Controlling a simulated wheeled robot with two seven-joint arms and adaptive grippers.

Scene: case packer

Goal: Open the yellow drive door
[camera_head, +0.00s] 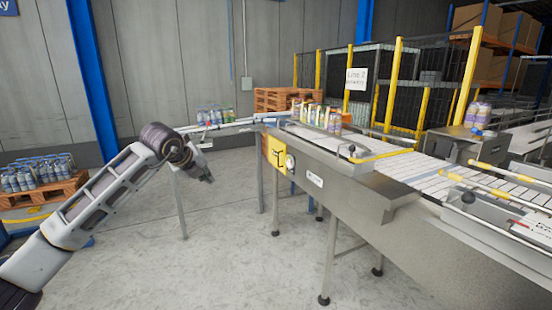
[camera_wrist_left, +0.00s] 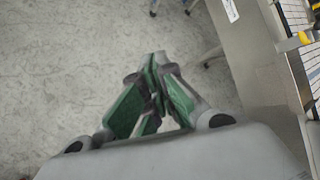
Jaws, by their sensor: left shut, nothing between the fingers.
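The yellow drive door (camera_head: 276,153) is on the near side of the conveyor's metal frame, toward its far end. It looks closed, and a round gauge-like part (camera_head: 290,162) sits at its right edge. My left gripper (camera_head: 207,178) is in the air to the left of the door, clearly apart from it. In the left wrist view its green-padded fingers (camera_wrist_left: 156,65) are together with nothing between them, above the bare floor. The door does not show clearly in the left wrist view. My right gripper is in neither view.
The conveyor (camera_head: 345,190) runs from the centre to the right front on metal legs. Bottles (camera_head: 322,117) stand on its far end. A pallet of bottles (camera_head: 40,178) is at the left. The floor (camera_head: 150,265) between is clear.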

